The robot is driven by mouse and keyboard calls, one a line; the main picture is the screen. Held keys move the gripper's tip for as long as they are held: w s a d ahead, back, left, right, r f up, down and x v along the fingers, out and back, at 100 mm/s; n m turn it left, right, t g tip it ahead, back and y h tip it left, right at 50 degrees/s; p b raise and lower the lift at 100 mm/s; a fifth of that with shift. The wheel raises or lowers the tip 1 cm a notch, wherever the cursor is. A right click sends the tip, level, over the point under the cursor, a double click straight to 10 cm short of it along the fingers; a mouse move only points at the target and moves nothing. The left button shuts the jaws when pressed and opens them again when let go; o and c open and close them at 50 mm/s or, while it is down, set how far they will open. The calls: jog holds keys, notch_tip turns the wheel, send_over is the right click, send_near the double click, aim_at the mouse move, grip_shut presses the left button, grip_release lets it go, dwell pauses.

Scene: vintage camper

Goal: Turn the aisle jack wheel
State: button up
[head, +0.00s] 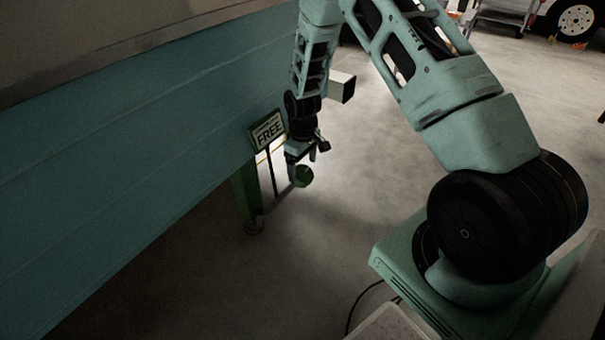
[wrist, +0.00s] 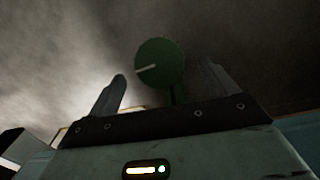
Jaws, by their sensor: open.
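The jack wheel is a small green disc (head: 303,176), low beside the teal camper wall. In the wrist view the green wheel (wrist: 160,63) shows a pale line on its face and a stem below it. My gripper (head: 303,156) points down just above the wheel in the head view. In the wrist view my gripper (wrist: 166,82) has its two fingers spread, with the wheel showing between and beyond them. I cannot tell whether a finger touches the wheel.
A sign reading FREE (head: 268,130) stands on a thin post left of my gripper. A green leg (head: 246,196) stands below the camper wall (head: 130,150). Concrete floor (head: 330,240) is open in front. A cart (head: 503,18) and a vehicle wheel (head: 577,20) are at the back right.

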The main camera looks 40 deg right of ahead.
jog(key=shift+f, duration=1.45)
jog(key=c, duration=1)
jog(key=shift+r+m, duration=0.1)
jog(key=shift+m, duration=0.2)
jog(key=shift+d+m+y+p, duration=0.2)
jog(key=shift+m+y+p, duration=0.75)
jog(key=shift+m, duration=0.25)
jog(key=shift+d+m+y+p, duration=0.15)
jog(key=shift+m+y+p, duration=0.7)
jog(key=shift+m, duration=1.15)
jog(key=shift+y, duration=0.3)
